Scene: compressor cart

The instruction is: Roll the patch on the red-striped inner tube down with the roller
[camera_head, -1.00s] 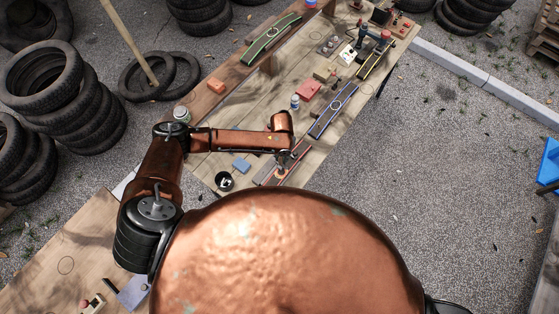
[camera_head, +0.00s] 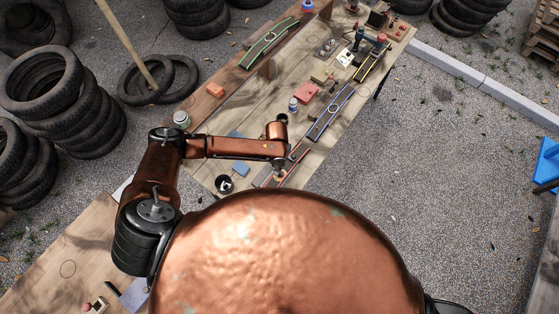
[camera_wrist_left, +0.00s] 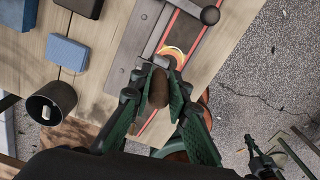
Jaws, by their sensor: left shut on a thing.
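The red-striped inner tube (camera_wrist_left: 188,28) lies along a grey metal plate at the table's edge. It shows small in the head view (camera_head: 295,165), partly behind my arm. My left gripper (camera_wrist_left: 160,92) is shut on the brown handle of the roller (camera_wrist_left: 158,88), above the near part of the tube. An orange, shiny rounded piece (camera_wrist_left: 174,54) lies across the strip just beyond the fingertips; I cannot tell whether it is the patch or part of the roller. In the head view my left gripper (camera_head: 279,174) is small and mostly hidden. My right gripper cannot be made out clearly.
Two blue blocks (camera_wrist_left: 67,52) and a dark round cup (camera_wrist_left: 52,103) stand left of the tube. A black ball knob (camera_wrist_left: 210,15) rises beside the strip. A blue-edged tube (camera_head: 331,112) and a red box (camera_head: 306,92) lie farther along the table. Dark jointed parts show at lower right.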

